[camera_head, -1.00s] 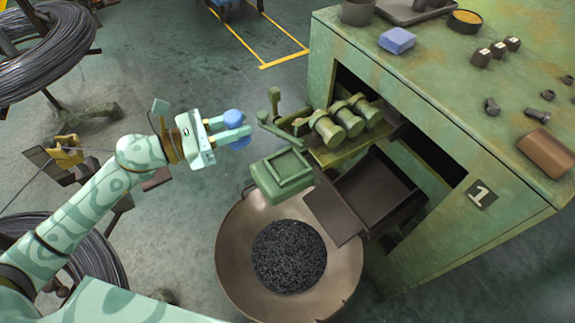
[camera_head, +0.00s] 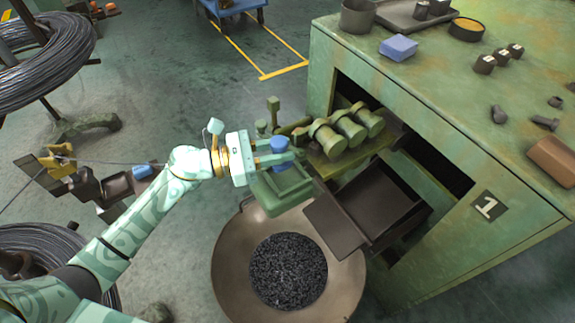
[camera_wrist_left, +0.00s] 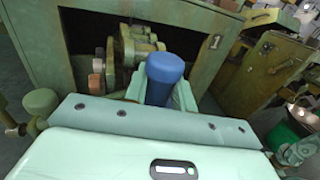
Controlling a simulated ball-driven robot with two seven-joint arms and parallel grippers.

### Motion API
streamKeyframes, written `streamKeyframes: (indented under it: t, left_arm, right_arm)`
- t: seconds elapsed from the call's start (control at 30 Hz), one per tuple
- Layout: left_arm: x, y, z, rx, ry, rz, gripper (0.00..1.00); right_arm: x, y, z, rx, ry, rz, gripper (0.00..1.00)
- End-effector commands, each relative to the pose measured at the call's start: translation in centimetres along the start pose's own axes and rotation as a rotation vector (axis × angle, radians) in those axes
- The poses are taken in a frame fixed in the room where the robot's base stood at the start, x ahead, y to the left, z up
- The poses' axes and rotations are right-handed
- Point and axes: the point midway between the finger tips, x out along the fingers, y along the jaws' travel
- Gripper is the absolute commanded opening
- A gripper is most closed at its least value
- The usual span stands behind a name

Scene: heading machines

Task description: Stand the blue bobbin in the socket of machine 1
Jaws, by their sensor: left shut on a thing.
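My left gripper (camera_head: 284,153) is shut on the blue bobbin (camera_head: 279,143). It holds the bobbin upright over or beside the green open box (camera_head: 268,198) on the front of machine 1 (camera_head: 440,180), a green cabinet labelled 1. The bobbin's top also shows in the left wrist view (camera_wrist_left: 165,68), with the machine's rollers just behind it. The socket cannot be made out; the gripper and bobbin cover part of that area. I cannot tell whether the bobbin touches anything below. My right gripper is not in view.
Green rollers (camera_head: 345,133) and a dark chute (camera_head: 375,190) sit just right of the gripper. A round pan (camera_head: 230,250) of dark pieces stands below. A blue block (camera_head: 398,47) and bolts lie on the cabinet top. Wire coils (camera_head: 45,65) stand at left.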

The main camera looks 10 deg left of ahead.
Motion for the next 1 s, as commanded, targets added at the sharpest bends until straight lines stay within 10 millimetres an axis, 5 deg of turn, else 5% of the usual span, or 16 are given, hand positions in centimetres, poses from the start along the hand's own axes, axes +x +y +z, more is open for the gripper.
streamKeyframes:
  t: [0.27, 0.47, 0.83, 0.87, 0.9, 0.93, 1.0]
  left_arm:
    - [1.5, -0.4, -1.9, 0.000, -0.001, 0.001, 0.01]
    - [1.8, -0.5, -5.3, -0.004, 0.001, 0.002, 0.01]
    - [1.7, -0.5, -5.6, 0.000, 0.000, 0.001, 0.01]
    - [1.7, -0.5, -5.6, 0.000, 0.001, 0.001, 0.28]
    - [1.7, -0.5, -5.5, 0.001, 0.000, 0.001, 0.40]
    - [1.7, -0.5, -5.5, 0.001, 0.000, 0.001, 0.47]
    - [1.7, -0.5, -5.5, 0.001, 0.001, 0.001, 0.47]
  right_arm:
    - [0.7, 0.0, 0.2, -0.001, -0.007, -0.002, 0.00]
    - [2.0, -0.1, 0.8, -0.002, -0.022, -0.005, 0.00]
    - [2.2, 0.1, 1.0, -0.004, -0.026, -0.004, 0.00]
    - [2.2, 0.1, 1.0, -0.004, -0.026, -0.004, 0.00]
    - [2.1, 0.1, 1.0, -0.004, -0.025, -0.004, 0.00]
    - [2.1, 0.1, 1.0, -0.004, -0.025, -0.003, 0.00]
    - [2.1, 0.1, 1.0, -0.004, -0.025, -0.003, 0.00]
